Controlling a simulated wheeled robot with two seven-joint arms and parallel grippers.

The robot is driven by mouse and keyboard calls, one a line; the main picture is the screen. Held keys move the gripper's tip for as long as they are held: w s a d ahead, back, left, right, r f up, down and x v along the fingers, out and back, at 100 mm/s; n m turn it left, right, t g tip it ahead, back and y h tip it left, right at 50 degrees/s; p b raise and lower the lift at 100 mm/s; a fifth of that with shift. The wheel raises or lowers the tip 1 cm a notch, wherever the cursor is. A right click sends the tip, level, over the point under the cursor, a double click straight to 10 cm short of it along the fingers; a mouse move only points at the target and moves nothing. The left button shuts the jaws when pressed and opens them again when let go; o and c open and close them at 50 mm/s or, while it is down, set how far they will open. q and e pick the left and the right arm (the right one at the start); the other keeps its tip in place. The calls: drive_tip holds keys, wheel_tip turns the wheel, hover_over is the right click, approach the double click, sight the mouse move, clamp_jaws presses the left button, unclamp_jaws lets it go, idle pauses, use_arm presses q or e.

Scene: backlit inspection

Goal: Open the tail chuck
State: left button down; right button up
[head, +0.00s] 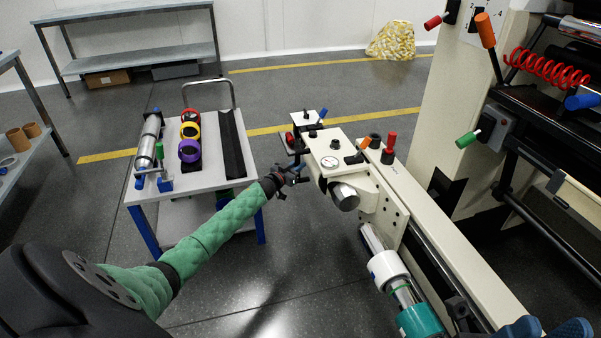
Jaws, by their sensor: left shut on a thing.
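The tail chuck unit is a cream housing (345,147) with a round gauge on top, at the middle of the head view. A silver chuck nose (344,196) sticks out of its near side. My left gripper (291,171) is at the housing's left side, at the end of my green-sleeved arm. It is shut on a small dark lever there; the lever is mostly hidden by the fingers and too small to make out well. An orange-tipped handle (359,152) and a red knob (389,146) stand on the right of the housing. My right gripper is not in view.
A shaft with a white collar (385,264) and a teal part lies below the chuck. A large cream machine (436,100) blocks the right. Open floor lies left of the rail.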

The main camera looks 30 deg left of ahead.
use_arm(q)
drive_tip(key=shift+w+a, duration=0.55)
drive_tip(key=shift+a, duration=0.15)
drive_tip(key=c, duration=1.3)
unclamp_jaws()
